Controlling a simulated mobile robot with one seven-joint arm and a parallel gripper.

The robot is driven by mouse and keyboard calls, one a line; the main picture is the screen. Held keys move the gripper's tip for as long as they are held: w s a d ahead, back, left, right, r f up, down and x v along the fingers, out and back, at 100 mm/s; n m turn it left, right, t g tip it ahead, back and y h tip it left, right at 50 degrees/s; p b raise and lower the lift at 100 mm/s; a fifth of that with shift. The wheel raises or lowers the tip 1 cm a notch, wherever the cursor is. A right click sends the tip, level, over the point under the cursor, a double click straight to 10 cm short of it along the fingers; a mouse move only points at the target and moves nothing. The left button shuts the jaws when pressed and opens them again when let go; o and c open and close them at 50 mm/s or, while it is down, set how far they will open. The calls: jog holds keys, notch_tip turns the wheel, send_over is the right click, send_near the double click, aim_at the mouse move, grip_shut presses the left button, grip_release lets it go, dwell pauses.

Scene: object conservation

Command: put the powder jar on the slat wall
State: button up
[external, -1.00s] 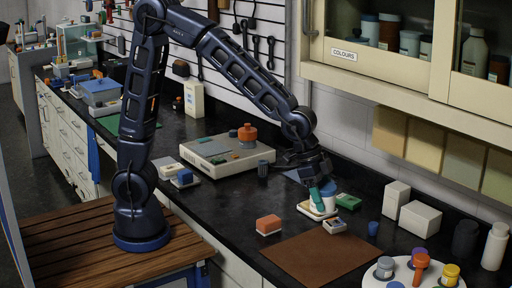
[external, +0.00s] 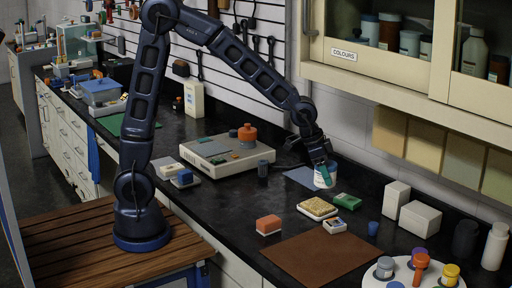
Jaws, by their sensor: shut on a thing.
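My gripper (external: 321,163) is shut on a white jar (external: 325,180) with a blue-grey band, which I take to be the powder jar. The gripper's teal fingertips cover part of the jar's front. The jar is upright and looks held above the counter, behind a tan sponge-like pad in a pale tray (external: 317,208). The slat wall (external: 270,65), white with dark horizontal grooves, rises at the back left of the arm. Several dark tools hang on it.
A pale bench device (external: 226,155) with an orange pot (external: 247,136) stands left of the gripper. A green block (external: 347,201) and white boxes (external: 420,219) lie to the right. The cream cabinet (external: 375,75) overhangs the counter's back. A brown mat (external: 318,259) is bare.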

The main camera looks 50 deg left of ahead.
jog(key=w+a+n+y, duration=0.1)
jog(key=w+a+n, duration=0.1)
jog(key=w+a, duration=0.45)
jog(key=w+a+n, duration=0.1)
jog(key=w+a, duration=0.2)
jog(key=a, duration=0.6)
jog(key=w+a+n+y, duration=0.1)
jog(key=w+a+n, duration=0.1)
jog(key=w+a, duration=0.35)
jog(key=w+a+r+n+t, duration=0.1)
jog(key=w+a+n, duration=0.2)
jog(key=a, duration=2.1)
jog(key=s+a+r+n+y, duration=0.1)
jog(key=s+a+n, duration=0.1)
jog(key=a, duration=1)
jog(key=s+a+r+n+y, duration=0.1)
jog(key=a+n, duration=0.1)
jog(key=a, duration=1)
jog(key=s+a+n+y, duration=0.1)
jog(key=s+a+n, duration=0.1)
jog(key=s+a, duration=0.6)
jog(key=s+a+n, duration=0.1)
jog(key=s+a, duration=0.3)
jog(key=a, duration=0.8)
jog(key=shift+g, duration=0.3)
jog(key=f, duration=1.9)
jog(key=shift+w+f, duration=0.15)
jog(key=shift+w, duration=0.1)
jog(key=shift+f, duration=0.1)
